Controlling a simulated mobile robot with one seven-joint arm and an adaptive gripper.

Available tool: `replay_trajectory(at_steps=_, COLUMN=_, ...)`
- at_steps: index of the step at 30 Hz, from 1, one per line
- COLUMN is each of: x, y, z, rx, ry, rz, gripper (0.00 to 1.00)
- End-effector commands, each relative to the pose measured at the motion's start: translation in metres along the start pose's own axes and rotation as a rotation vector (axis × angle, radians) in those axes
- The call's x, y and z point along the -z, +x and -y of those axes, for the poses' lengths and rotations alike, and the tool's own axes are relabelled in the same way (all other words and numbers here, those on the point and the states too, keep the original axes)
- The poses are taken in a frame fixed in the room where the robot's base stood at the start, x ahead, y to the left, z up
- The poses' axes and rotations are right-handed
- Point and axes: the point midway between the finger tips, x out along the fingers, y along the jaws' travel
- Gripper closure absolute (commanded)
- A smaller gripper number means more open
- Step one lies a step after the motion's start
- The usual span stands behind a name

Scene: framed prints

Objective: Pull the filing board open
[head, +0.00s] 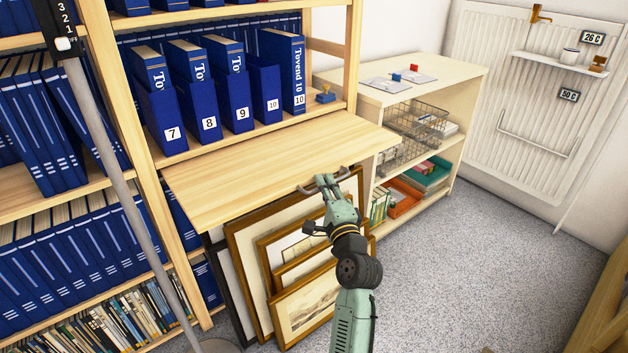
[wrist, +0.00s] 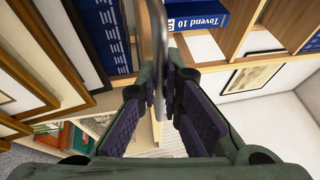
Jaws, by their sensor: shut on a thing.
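The filing board (head: 270,160) is a pale wooden panel below the row of numbered blue binders. It juts well out of the bookcase over the framed prints. A grey metal handle (head: 306,190) sits at its front edge. My gripper (head: 327,180) is at that edge, shut on the handle. In the wrist view the handle (wrist: 161,60) runs as a grey bar between the fingers of my gripper (wrist: 168,88). Part of the handle is hidden by the fingers.
Several framed prints (head: 303,303) lean beneath the board, close to my arm. A low cream shelf unit (head: 452,82) with wire baskets stands to the right. A grey pole (head: 130,195) rises at left. The carpet (head: 480,270) at right is clear.

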Motion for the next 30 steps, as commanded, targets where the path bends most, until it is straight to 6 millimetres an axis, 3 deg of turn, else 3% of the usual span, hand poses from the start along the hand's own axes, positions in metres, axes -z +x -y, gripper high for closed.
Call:
replay_trajectory(at_steps=6, x=0.006, y=-0.0131, z=0.002, rx=-0.001, ry=0.002, rz=-0.001, gripper=1.0)
replay_trajectory(at_steps=17, x=0.0064, y=-0.0141, z=0.0026, rx=-0.001, ry=0.002, rz=-0.001, gripper=1.0)
replay_trajectory(at_steps=18, x=0.0064, y=-0.0141, z=0.0026, rx=-0.001, ry=0.002, rz=-0.001, gripper=0.91)
replay_trajectory(at_steps=24, x=0.0062, y=-0.0139, z=0.0028, rx=-0.001, ry=0.001, rz=0.0, gripper=0.78)
replay_trajectory(at_steps=30, x=0.006, y=-0.0138, z=0.0029, rx=0.0, ry=0.001, rz=0.0, gripper=0.72)
